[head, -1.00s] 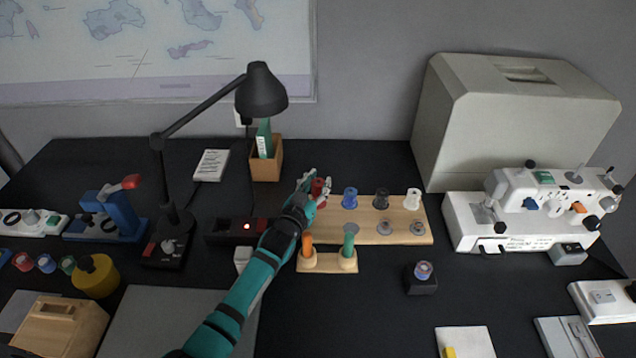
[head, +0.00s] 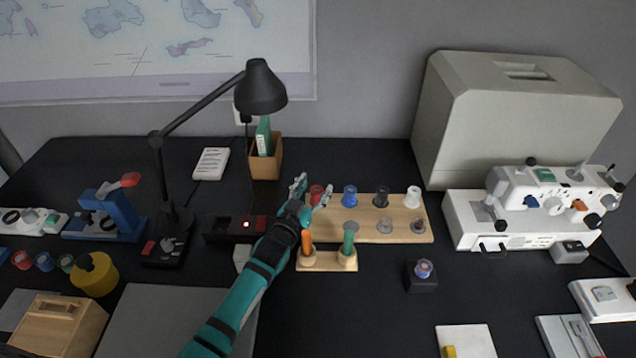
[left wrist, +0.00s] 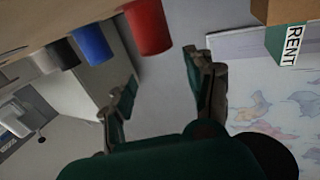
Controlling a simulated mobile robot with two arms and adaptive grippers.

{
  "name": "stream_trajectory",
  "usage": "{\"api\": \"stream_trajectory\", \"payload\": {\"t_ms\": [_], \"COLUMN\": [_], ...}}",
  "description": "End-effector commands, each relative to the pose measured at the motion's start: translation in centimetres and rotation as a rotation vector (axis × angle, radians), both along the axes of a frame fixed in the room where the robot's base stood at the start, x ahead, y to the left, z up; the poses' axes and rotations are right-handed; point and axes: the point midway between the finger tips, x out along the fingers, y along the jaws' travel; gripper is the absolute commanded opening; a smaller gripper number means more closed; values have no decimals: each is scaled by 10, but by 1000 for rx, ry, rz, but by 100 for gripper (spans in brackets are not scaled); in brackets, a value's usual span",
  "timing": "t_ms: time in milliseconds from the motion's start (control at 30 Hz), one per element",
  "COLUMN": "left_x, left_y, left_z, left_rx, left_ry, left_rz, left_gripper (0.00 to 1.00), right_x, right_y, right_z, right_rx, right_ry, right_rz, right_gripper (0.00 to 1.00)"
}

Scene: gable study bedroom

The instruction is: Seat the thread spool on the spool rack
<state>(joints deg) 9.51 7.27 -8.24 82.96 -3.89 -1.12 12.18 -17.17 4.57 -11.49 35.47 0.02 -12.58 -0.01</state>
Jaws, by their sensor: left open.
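The spool rack (head: 365,232) is a wooden board at the middle of the desk. A red thread spool (head: 316,194) stands upright at its back left, in line with blue (head: 350,196), black (head: 381,197) and white (head: 413,198) spools. My left gripper (head: 312,192) is open at the red spool, its fingers to either side in the head view. In the left wrist view the red spool (left wrist: 148,27) lies just beyond the gap between the open fingertips, apart from them. The peg under the red spool is hidden. My right gripper is not in view.
A small wooden stand (head: 327,263) with orange and green pieces sits before the rack. A black lamp (head: 262,90) and wooden box (head: 266,162) are behind left. A sewing machine (head: 530,212) stands right.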

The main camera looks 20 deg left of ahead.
Motion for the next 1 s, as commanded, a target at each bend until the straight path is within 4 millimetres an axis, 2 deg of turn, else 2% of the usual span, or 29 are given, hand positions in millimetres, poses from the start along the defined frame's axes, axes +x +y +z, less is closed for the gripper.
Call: {"api": "stream_trajectory", "payload": {"t_ms": [33,100,300,867,1000], "left_x": [-13,-24,-45,-48,-47], "left_y": [2,4,6,7,6], "left_z": [-9,-8,-6,-5,11], "left_rx": [1,1,1,0,1], "left_ry": [16,16,13,12,9], "left_rz": [2,2,2,2,2], "left_gripper": [55,55,55,55,55], "right_x": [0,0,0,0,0], "right_y": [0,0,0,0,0], "right_z": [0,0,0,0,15], "right_rx": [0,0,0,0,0], "right_ry": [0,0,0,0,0], "right_rz": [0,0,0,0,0], "right_gripper": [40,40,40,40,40]}}
